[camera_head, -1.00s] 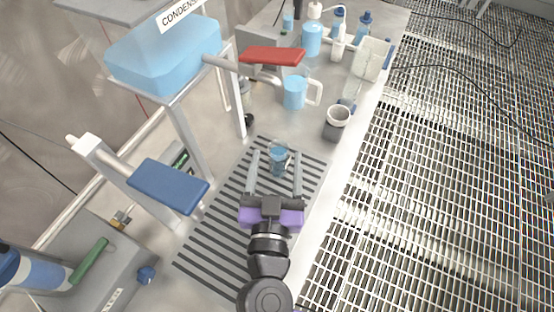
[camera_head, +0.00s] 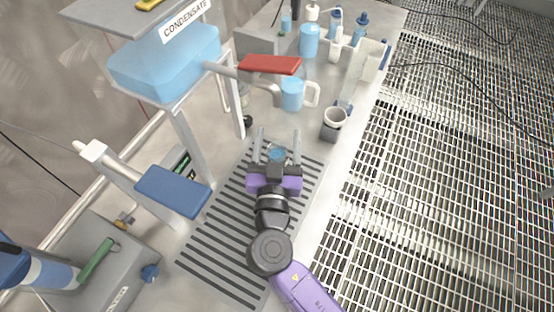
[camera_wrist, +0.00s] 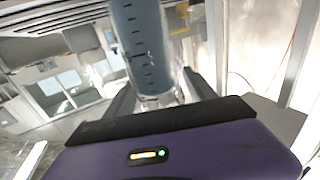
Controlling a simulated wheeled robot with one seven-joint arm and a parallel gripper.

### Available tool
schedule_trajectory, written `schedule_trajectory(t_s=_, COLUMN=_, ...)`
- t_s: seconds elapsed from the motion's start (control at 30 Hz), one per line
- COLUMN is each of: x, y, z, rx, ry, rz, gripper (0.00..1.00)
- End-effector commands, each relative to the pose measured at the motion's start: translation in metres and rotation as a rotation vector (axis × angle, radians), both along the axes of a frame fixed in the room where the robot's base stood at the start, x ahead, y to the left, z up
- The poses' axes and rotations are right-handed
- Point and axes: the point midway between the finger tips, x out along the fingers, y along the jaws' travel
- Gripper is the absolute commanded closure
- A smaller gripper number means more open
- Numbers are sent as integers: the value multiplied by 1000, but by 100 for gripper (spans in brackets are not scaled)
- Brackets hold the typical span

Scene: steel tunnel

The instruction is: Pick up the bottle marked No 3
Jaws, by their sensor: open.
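My gripper (camera_head: 278,137) is open over the dark striped mat (camera_head: 225,232). Its fingers lie on either side of a small blue vessel (camera_head: 277,154), partly hidden by the gripper. In the wrist view, a blue cylinder with dark tick marks (camera_wrist: 140,42) shows between the open fingers (camera_wrist: 158,80); I see no grip on it.
A blue jug (camera_head: 292,94) and a grey-white cup (camera_head: 334,118) stand beyond the gripper. Grating floor (camera_head: 440,190) lies right of the bench edge.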

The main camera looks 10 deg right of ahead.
Motion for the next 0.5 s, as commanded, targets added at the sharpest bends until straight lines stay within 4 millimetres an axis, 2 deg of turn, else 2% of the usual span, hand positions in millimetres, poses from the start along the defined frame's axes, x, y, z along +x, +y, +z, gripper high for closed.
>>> schedule_trajectory(t_s=0.03, x=0, y=0, z=0, rx=0, ry=0, rz=0, gripper=36)
schedule_trajectory(t_s=0.37, x=0, y=0, z=0, rx=0, ry=0, rz=0, gripper=100)
schedule_trajectory(t_s=0.5, x=0, y=0, z=0, rx=0, ry=-1, rz=0, gripper=100)
